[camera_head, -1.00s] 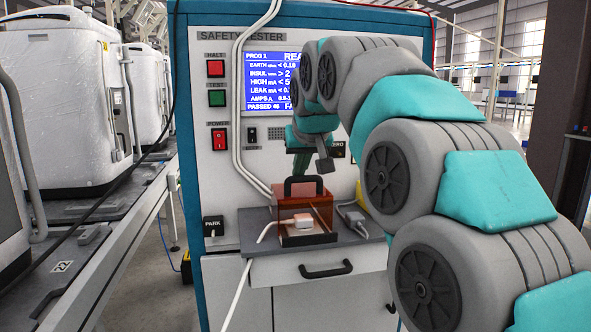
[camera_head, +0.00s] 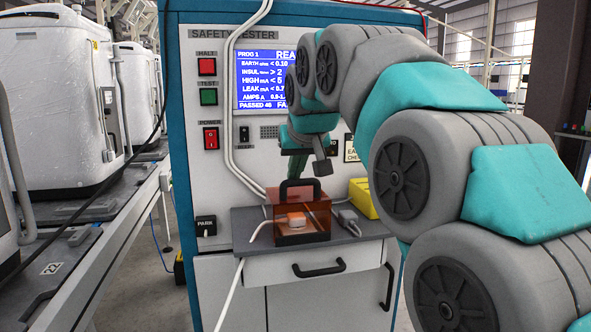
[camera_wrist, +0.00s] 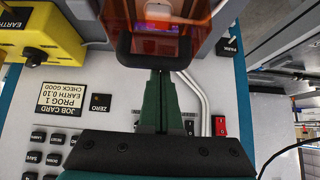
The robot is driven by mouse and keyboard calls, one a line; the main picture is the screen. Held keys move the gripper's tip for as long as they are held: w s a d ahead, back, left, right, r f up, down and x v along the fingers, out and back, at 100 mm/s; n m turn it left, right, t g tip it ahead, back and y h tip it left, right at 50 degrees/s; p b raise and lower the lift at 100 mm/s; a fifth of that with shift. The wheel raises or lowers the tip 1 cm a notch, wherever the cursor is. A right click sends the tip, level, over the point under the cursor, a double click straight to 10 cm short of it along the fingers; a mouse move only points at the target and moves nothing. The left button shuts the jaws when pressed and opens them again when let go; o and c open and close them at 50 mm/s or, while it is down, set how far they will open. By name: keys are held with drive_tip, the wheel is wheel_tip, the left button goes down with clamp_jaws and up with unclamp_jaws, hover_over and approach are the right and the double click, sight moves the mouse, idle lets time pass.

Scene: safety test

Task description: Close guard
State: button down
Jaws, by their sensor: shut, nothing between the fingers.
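The guard (camera_head: 319,212) is an orange see-through cover with a black handle (camera_head: 297,184). It stands on the grey shelf of the safety tester, around a small white device (camera_head: 297,220) with a cable. The device shows through orange in the head view; I cannot tell whether the guard is fully down. In the wrist view the handle (camera_wrist: 155,63) crosses just beyond my fingertips, with orange panels (camera_wrist: 195,15) behind it. My gripper (camera_wrist: 160,76) is shut and empty, its green fingers pointing at the handle. Whether they touch it is unclear. In the head view my gripper (camera_head: 301,178) is above the guard.
The grey shelf (camera_head: 245,225) has a grey connector (camera_head: 348,217) and a yellow box (camera_head: 362,199) right of the guard. The tester panel rises close behind, with red and green buttons (camera_head: 208,97). A drawer handle (camera_head: 319,268) sticks out below. White cables hang at left.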

sight(292, 193)
drive_tip(key=w, duration=0.1)
drive_tip(key=p, duration=0.1)
drive_tip(key=w+r, duration=0.1)
drive_tip(key=shift+w+a+r, duration=0.1)
drive_tip(key=shift+w+a, duration=0.25)
drive_tip(key=v, duration=0.9)
drive_tip(key=s+d+f+m+g+h, duration=0.1)
drive_tip(key=s+d+f+g, duration=0.1)
drive_tip(key=s+d+f, duration=0.35)
drive_tip(key=s+d+f+g, duration=0.1)
drive_tip(key=s+d+f, duration=0.15)
drive_tip(key=f, duration=0.55)
drive_tip(key=s+d+f+m+g+h, duration=0.1)
drive_tip(key=s+d+f+g, duration=0.15)
drive_tip(key=s+f, duration=0.35)
drive_tip(key=s+d+f+g, duration=0.2)
drive_tip(key=s+d+f, duration=0.1)
drive_tip(key=s+f, duration=0.7)
drive_tip(key=s+d+f+m+g+p, duration=0.1)
drive_tip(key=s+d+f+g, duration=0.1)
drive_tip(key=s+f, duration=0.8)
drive_tip(key=s+d, duration=0.1)
drive_tip(key=s, duration=0.1)
drive_tip(key=shift+s+p, duration=0.3)
